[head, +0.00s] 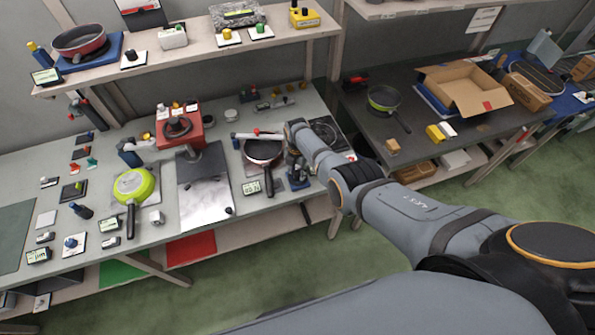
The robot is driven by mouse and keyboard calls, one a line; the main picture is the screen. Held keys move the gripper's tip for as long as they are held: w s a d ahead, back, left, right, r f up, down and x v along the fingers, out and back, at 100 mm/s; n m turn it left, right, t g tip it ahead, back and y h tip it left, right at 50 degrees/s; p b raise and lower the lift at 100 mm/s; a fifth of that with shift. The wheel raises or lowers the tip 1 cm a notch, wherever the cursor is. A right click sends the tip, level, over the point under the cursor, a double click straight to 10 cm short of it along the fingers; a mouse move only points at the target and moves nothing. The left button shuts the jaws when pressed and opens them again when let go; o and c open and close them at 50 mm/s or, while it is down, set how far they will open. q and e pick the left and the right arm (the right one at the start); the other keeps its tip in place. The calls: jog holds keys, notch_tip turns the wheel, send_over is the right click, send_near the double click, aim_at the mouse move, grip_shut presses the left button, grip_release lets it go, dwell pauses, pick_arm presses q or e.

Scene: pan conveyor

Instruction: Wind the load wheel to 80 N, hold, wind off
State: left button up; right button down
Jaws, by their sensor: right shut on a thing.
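My right gripper (297,178) points down at the right part of the grey bench, just right of a dark pan (263,151) with a pale rim. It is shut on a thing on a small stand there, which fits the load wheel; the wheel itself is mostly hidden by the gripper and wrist. The pan's black handle points toward the front edge. A small display (251,187) stands left of the handle; its digits are too small to read surely. My left gripper is not in view.
A red machine (178,127) with a dark round top stands behind a grey metal plate (206,200). A dark table (420,145) at the right holds another pan (384,99) and an open cardboard box (463,92).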

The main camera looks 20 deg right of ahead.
aim_at(298, 172)
jog(key=shift+n, duration=0.5)
jog(key=c, duration=1)
grip_release()
notch_tip(298, 172, up, 12)
jog(key=shift+w, duration=0.1)
